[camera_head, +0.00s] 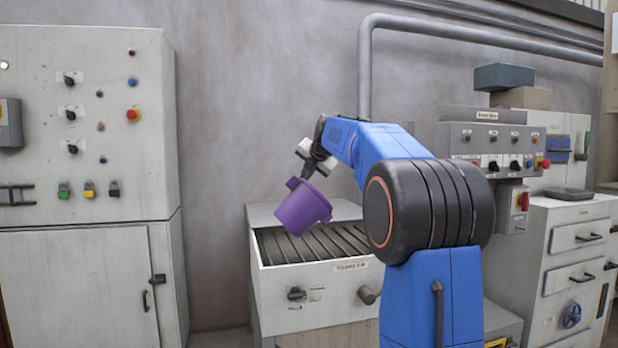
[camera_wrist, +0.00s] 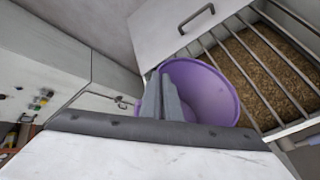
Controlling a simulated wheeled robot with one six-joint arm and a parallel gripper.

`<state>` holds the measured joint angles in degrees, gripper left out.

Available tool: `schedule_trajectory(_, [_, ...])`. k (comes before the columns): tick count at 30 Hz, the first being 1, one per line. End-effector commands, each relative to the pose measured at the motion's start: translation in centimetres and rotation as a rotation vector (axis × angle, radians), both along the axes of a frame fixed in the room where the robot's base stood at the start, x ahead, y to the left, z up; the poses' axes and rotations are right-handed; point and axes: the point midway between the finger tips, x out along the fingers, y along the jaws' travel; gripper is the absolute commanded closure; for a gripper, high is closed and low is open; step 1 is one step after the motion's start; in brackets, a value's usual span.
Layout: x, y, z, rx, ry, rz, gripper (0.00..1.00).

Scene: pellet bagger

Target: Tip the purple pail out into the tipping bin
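The purple pail (camera_head: 303,207) hangs tilted from my gripper (camera_head: 307,168) above the tipping bin (camera_head: 320,290). The bin is a pale box with a barred grate on top. In the wrist view the two grey fingers of my gripper (camera_wrist: 161,98) are close together at the near side of the pail (camera_wrist: 205,88), shut on it. The purple inside of the pail shows there, with no contents visible in the part I see. Brown pellets lie under the bin's bars (camera_wrist: 262,72) in the wrist view. The pail is clear of the grate.
A tall control cabinet (camera_head: 85,130) with knobs and buttons stands at the left. A panel (camera_head: 495,145) and a drawer unit (camera_head: 575,255) stand at the right. A grey pipe (camera_head: 365,70) runs along the wall behind the bin. A knob (camera_head: 296,294) projects from the bin's front.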

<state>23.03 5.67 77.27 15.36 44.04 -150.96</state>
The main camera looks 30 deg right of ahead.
Motion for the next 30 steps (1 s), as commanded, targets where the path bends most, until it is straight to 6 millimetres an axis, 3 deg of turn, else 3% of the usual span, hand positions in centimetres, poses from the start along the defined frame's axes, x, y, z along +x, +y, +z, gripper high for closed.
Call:
schedule_trajectory(13, [1.1, 4.5, -0.4, -0.268, 0.061, 0.005, 1.0])
schedule_trajectory(30, [2.2, 9.2, -3.9, -0.563, 0.134, 0.005, 1.0])
